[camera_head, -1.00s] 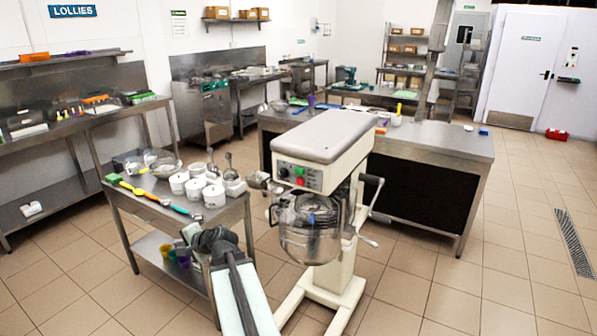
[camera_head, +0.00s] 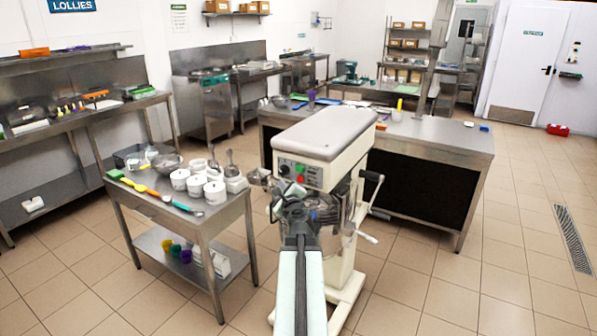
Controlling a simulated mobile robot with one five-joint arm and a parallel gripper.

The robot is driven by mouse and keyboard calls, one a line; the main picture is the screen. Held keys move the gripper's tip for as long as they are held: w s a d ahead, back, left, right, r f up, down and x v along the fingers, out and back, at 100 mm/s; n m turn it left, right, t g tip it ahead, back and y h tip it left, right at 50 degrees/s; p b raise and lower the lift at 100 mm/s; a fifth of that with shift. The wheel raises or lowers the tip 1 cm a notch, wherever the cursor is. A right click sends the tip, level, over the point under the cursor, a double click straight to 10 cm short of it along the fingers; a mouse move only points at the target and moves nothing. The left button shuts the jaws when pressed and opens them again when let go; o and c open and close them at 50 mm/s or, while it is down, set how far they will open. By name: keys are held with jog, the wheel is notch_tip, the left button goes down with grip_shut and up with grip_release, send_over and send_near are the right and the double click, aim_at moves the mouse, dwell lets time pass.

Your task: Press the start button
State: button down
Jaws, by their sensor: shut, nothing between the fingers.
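The mixer (camera_head: 325,140) stands in the middle, cream-coloured with a grey top cover. Its front panel (camera_head: 310,174) faces me and carries a green button (camera_head: 300,168), a red button (camera_head: 300,179) and a dark knob (camera_head: 284,170). Which one is the start button carries no readable label. My gripper (camera_head: 285,193) is shut and empty. In the picture it is just below the panel, in front of the bowl, which it mostly hides. I cannot tell its exact distance from the panel, and no contact shows.
A steel table (camera_head: 215,215) with white tubs (camera_head: 214,193), coloured spoons and a bowl stands close on the left. A long steel counter (camera_head: 440,140) is behind the mixer. A crank handle (camera_head: 372,177) sticks out on the mixer's right.

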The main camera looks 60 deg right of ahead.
aim_at(300, 168)
jog(key=d, duration=0.8)
jog(key=shift+d, duration=0.4)
dwell(1.7)
jog(key=shift+d, duration=0.4)
